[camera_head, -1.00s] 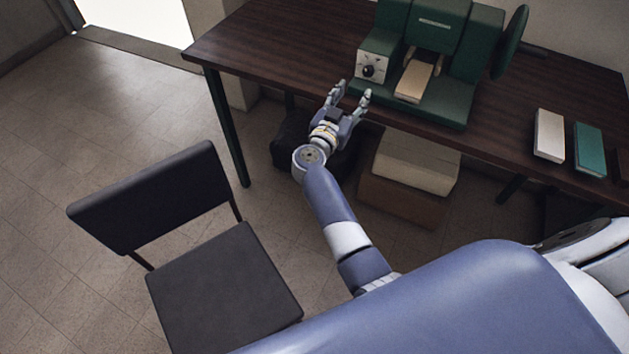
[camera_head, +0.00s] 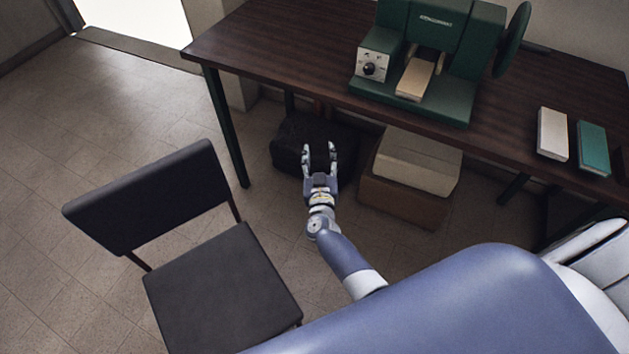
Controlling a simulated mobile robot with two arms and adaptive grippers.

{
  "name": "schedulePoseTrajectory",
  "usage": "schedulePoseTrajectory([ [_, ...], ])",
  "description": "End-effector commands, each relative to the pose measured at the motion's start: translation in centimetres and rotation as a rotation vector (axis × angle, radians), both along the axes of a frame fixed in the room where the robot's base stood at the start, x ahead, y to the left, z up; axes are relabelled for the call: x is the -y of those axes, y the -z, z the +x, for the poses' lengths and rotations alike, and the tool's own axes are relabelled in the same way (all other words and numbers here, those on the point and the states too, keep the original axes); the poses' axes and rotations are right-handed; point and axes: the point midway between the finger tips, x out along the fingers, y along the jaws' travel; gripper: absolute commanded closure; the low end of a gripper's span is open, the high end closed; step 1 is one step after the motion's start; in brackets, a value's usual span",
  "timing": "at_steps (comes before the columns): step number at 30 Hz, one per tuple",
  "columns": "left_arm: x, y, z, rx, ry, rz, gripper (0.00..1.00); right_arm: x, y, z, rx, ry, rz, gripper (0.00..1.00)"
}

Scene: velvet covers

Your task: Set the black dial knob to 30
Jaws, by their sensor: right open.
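The black dial knob (camera_head: 370,68) sits on a small white panel (camera_head: 373,64) at the left front of a green machine (camera_head: 425,45) on the dark wooden table. Marks around the knob are too small to read, so its setting cannot be told. My right gripper (camera_head: 319,146) is open and empty. In the picture it is below and left of the knob, clear of it, in front of the table's edge. My left gripper is not in view.
A dark chair (camera_head: 222,290) stands at the lower left. Under the table (camera_head: 285,45) are a black bag (camera_head: 290,140) and a box (camera_head: 405,200) with a pale package (camera_head: 418,162). A white block (camera_head: 552,135) and a teal block (camera_head: 593,148) lie on the table's right part.

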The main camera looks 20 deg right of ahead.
Motion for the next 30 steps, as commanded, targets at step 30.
schedulePoseTrajectory([
  [30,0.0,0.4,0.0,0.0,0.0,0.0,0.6,-2.6,6.8,-2.7,-0.118,-0.137,0.015,0.54],
])
